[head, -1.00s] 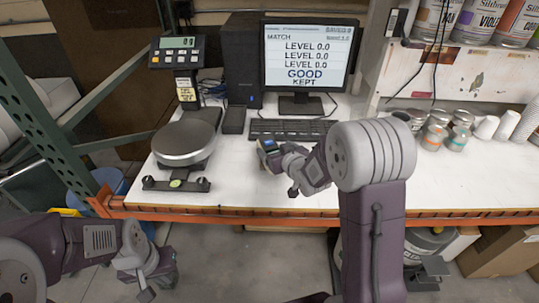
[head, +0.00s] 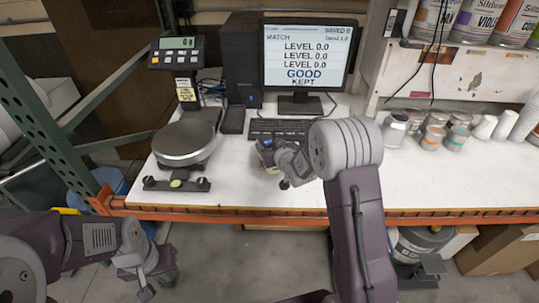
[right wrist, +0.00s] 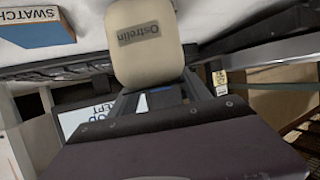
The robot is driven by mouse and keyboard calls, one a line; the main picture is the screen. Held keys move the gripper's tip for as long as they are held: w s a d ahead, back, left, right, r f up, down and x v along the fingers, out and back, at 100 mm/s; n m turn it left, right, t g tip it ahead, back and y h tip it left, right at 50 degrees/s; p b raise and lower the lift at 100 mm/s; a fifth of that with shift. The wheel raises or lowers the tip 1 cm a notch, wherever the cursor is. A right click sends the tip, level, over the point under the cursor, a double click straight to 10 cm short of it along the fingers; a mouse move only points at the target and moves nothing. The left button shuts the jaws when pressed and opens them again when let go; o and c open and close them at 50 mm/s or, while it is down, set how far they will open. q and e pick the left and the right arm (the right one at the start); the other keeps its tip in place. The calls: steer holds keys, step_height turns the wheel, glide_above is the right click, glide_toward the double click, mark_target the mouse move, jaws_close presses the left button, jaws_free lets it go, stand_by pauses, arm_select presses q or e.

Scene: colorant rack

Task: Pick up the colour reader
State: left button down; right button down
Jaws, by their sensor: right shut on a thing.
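The colour reader is a small beige block (right wrist: 148,45) marked "Ostrelin" in the right wrist view. It sits between the fingers of my right gripper (right wrist: 160,92), which is shut on it. In the head view the reader (head: 265,147) shows only in part in front of the keyboard, beside my right gripper (head: 272,152). From these views I cannot tell whether it touches the bench. My left gripper (head: 152,284) hangs low at the left, in front of the bench edge and away from the reader; its jaws are too unclear to judge.
A scale (head: 185,150) stands left of my right gripper. The keyboard (head: 285,129) and monitor (head: 305,50) are behind it. Small cans (head: 456,138) and cups stand at the right. A blue-edged "SWATCH" item (right wrist: 38,30) shows in the wrist view. The front right bench is clear.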

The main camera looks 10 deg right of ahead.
steer(key=shift+w+r, duration=0.1)
steer(key=shift+r, duration=0.65)
step_height(320, 180, up, 3)
steer(key=shift+f, duration=0.15)
steer(key=s+d+r+p, duration=0.1)
steer(key=s+d+r, duration=0.5)
steer(key=s, duration=0.4)
steer(key=shift+d+r+p, duration=0.2)
steer(key=shift+r+p, duration=0.1)
steer(key=shift+r, duration=0.15)
steer(key=shift+d, duration=0.1)
